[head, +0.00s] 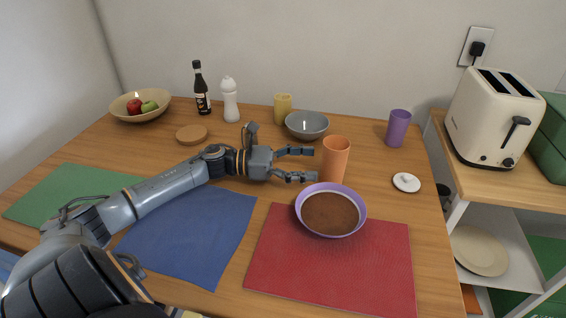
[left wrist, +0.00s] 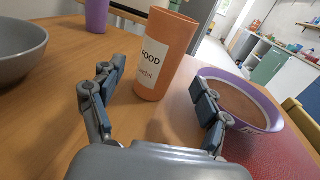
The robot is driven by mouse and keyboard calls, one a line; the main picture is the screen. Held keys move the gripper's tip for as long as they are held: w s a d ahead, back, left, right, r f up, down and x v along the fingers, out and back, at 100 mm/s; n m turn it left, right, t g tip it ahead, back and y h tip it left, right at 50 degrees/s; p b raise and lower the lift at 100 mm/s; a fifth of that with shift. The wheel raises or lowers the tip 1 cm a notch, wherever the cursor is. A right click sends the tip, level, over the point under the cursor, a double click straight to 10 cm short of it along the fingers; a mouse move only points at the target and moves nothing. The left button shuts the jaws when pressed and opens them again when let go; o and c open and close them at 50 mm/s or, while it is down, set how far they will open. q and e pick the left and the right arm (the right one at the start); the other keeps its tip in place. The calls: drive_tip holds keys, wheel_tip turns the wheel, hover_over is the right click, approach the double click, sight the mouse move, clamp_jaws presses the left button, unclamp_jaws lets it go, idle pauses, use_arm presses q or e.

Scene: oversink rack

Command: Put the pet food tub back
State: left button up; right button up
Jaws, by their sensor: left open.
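The orange tub (head: 335,160) stands upright on the table behind the purple bowl. In the left wrist view the tub (left wrist: 165,55) shows a white label with "FOOD" on it. My left gripper (head: 314,165) is open and empty. Its fingers point at the tub from the left, one nearer the grey bowl and one nearer the purple bowl. In the left wrist view the tub is ahead between the open fingers (left wrist: 152,88), and I see no clear contact. My right gripper is not in view.
The purple bowl (head: 302,212) with brown contents stands on the red mat (head: 345,265), close to the tub. A grey bowl (head: 307,125), yellow cup (head: 283,108) and purple cup (head: 397,128) stand behind. A white lid (head: 406,182) lies right. A toaster (head: 490,118) stands on the side shelf.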

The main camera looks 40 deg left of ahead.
use_arm(q)
drive_tip(key=shift+v, duration=3.4)
